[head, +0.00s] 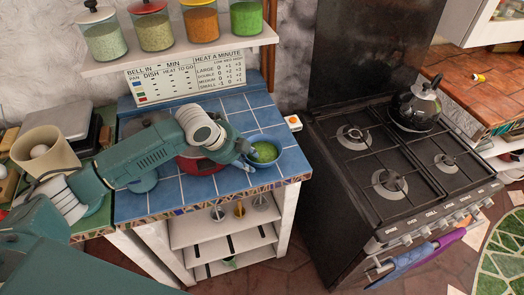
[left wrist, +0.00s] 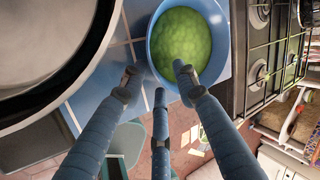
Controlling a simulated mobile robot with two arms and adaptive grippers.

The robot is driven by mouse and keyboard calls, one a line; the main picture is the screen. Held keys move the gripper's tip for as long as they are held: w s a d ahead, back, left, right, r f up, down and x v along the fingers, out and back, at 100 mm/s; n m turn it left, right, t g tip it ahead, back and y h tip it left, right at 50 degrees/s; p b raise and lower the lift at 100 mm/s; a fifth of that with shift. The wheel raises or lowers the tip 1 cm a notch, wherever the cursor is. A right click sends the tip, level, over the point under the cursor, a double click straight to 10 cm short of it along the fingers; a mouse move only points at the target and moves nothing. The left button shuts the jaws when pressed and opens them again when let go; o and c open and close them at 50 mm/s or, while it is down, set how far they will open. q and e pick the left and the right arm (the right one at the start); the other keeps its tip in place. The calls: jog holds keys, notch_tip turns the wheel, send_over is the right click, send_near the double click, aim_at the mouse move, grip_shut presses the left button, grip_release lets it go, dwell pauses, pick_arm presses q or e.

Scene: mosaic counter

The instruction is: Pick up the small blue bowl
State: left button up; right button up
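The small blue bowl (head: 264,164) stands at the right end of the blue-tiled counter and holds something green. In the left wrist view the bowl (left wrist: 154,50) is at the top centre, upright. My left gripper (head: 247,153) is at the bowl's left side. In the left wrist view its fingers (left wrist: 157,76) are spread apart and the gripper is open. One finger overlaps the green contents, and another is outside the rim on the left. I cannot tell whether any finger touches the bowl. My right gripper is not in view.
A red round pot (head: 200,165) is left of the bowl, partly hidden by my arm. A shelf (head: 185,52) with several jars hangs above. A black stove (head: 375,165) with a kettle (head: 416,107) is to the right.

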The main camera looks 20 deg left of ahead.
pick_arm(q)
jog(key=shift+x, duration=1.05)
grip_shut()
jog(key=shift+r, duration=0.1)
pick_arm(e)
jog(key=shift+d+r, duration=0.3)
pick_arm(q)
jog(key=shift+r, duration=0.1)
jog(key=shift+w+r, duration=0.1)
jog(key=shift+r, duration=0.5)
notch_tip(320, 180, up, 19)
jog(key=b, duration=0.3)
jog(key=shift+f+b, duration=0.2)
jog(key=shift+b, duration=0.15)
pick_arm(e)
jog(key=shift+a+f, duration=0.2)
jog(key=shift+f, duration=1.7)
